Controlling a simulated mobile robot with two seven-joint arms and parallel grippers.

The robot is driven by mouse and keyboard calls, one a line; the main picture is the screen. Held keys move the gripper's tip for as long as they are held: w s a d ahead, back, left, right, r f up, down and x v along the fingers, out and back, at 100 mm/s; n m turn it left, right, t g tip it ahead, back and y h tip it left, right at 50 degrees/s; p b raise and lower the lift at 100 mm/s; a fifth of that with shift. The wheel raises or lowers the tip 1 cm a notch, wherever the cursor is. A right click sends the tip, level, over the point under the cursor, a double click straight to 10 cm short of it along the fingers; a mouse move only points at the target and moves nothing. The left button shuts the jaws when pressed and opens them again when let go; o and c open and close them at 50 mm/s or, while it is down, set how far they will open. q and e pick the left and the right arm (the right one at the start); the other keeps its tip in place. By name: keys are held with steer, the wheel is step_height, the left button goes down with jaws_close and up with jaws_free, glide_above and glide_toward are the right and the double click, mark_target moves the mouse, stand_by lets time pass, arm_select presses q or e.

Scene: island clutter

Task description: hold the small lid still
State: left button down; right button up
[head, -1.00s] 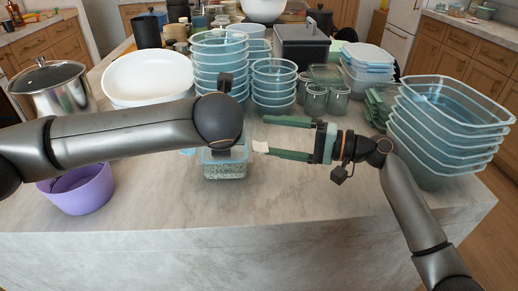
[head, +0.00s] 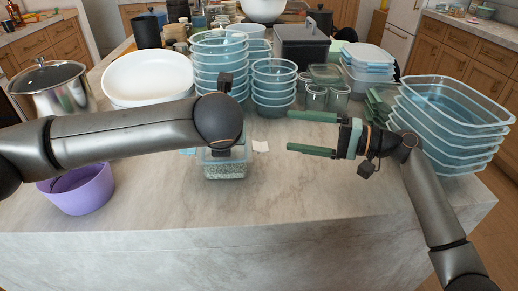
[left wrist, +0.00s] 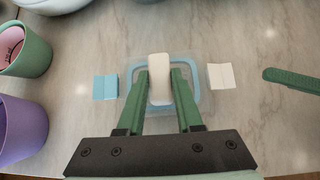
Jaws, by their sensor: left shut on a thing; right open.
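A small clear box (head: 225,170) with a light blue rim and grainy contents stands on the counter. It also shows from above in the left wrist view (left wrist: 193,99). My left gripper (left wrist: 160,76) is over the box, its green fingers shut on a pale rounded piece (left wrist: 159,64). I cannot tell whether this piece is the small lid itself or a part on top of it. In the head view my left arm hides most of this grip. My right gripper (head: 290,131) is open and empty, to the right of the box and apart from it.
A white square (head: 260,147) lies right of the box; a light blue square (left wrist: 106,88) lies left of it. A purple bowl (head: 77,190) stands left. Stacked tubs (head: 274,85) stand behind, larger ones (head: 450,125) at right. The front counter is clear.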

arm_select(q)
steer(key=shift+f, duration=0.25)
steer(key=c, duration=0.5)
jaws_free()
steer(key=shift+r, duration=0.1)
steer(key=shift+r, duration=0.15)
steer(key=shift+s+r, duration=0.25)
steer(key=v, duration=1.1)
steer(key=shift+r, duration=0.1)
steer(key=shift+r, duration=2.9)
